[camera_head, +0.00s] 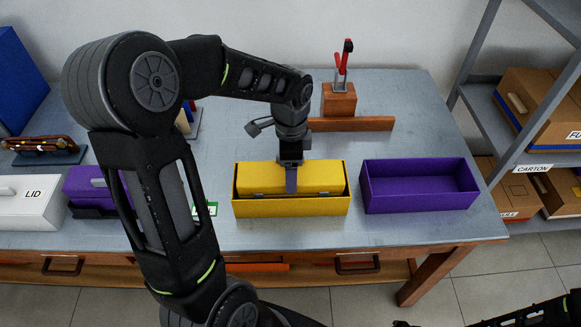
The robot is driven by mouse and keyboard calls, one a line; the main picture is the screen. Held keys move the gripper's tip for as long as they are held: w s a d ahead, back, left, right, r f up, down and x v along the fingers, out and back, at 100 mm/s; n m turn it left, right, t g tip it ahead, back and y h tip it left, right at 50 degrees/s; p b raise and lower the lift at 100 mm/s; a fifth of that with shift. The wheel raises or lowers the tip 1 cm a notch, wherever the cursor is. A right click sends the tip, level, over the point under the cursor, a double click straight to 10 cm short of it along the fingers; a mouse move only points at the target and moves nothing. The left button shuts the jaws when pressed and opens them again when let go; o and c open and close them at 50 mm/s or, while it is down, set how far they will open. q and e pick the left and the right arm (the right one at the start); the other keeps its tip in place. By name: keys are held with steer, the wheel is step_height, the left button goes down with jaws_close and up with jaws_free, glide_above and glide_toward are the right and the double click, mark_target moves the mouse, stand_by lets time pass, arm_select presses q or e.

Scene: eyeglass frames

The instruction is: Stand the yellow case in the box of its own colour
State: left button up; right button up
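The yellow case (265,177) is inside the open yellow box (291,208), its long side along the box's long side. Its upper part shows above the box's front rim; its lower part is hidden. I cannot tell whether it rests on the box floor. My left gripper (291,182) points down at the middle of the case. One finger shows in front of the case and the other is hidden, so its grip is unclear. My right arm shows only at the bottom right corner, with its gripper out of view.
An empty purple box (418,200) stands to the right. A purple case (92,187) and a white box marked LID (28,205) are at left. Behind is a wooden block (340,100) with red-handled pliers. A shelf with cartons (535,105) is at right.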

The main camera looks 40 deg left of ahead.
arm_select(q)
steer(key=shift+f, duration=0.35)
steer(key=o, duration=2.2)
steer(key=shift+c, duration=0.2)
steer(key=shift+r, duration=0.1)
step_height(320, 180, up, 8)
steer(key=shift+f+b, duration=0.15)
steer(key=shift+b, duration=0.2)
